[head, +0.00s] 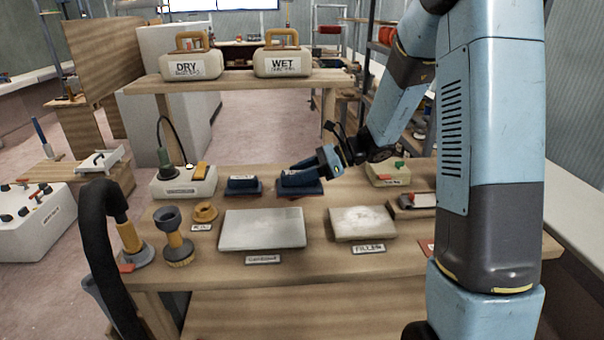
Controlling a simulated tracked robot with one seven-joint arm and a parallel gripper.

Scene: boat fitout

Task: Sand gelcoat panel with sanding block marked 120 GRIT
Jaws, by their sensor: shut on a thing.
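Two dark blue sanding blocks stand side by side at the back of the workbench. My gripper (308,171) comes in from the right and is shut on the right blue block (299,187); this block seems to be still at bench level. The left blue block (243,187) stands free. The grit markings are too small to read. The pale gelcoat panel (262,229) lies flat in front of the blocks, with a blurred label below it. A smaller pale panel (361,223) labelled FILLER lies to its right.
A shelf above the bench back holds cases marked DRY (193,66) and WET (283,63). A small box (388,175) stands at right.

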